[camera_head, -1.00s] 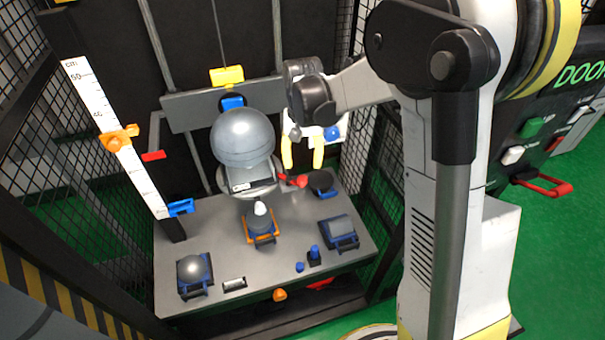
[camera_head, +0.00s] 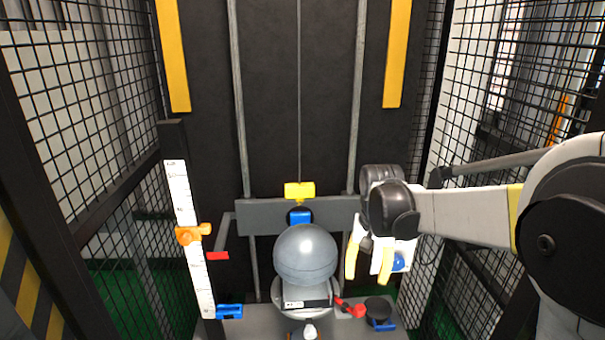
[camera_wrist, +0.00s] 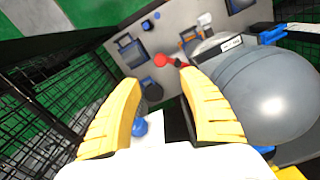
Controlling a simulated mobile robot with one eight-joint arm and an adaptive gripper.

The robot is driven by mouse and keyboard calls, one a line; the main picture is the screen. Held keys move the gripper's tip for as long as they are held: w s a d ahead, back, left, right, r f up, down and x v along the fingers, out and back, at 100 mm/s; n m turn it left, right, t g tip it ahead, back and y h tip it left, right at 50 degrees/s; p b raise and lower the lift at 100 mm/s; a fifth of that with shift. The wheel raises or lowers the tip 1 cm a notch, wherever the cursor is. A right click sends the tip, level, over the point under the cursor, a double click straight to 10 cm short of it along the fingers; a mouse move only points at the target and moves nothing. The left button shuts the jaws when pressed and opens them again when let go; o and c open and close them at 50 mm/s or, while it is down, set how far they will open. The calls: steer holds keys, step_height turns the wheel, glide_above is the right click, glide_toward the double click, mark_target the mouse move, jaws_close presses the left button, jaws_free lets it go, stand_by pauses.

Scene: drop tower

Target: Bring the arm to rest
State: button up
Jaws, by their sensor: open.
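My gripper (camera_head: 368,264) points downward in the head view, with its two yellow fingers spread apart. It hangs to the right of the large grey ball (camera_head: 305,254), apart from it as far as I can see. In the wrist view my gripper (camera_wrist: 165,105) is open with nothing between its fingers. The grey ball (camera_wrist: 268,98) fills the right side there. My arm reaches in from the right of the head view, its forearm roughly level.
A grey table (camera_head: 255,326) stands below, with a red-handled lever (camera_head: 352,308) and a black round dish (camera_head: 378,308). A ruler (camera_head: 188,235) with an orange slider (camera_head: 193,234) is at left. Mesh walls (camera_head: 495,110) close both sides. A yellow block (camera_head: 299,191) hangs above the ball.

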steer(key=s+r+n+t, duration=0.1)
steer(key=s+r+t, duration=0.2)
steer(key=s, duration=0.7)
steer(key=s+r+n+t, duration=0.2)
steer(key=s+r+t, duration=0.1)
steer(key=s, duration=0.7)
steer(key=shift+a+n+t, duration=0.3)
steer(key=shift+a+t, duration=0.1)
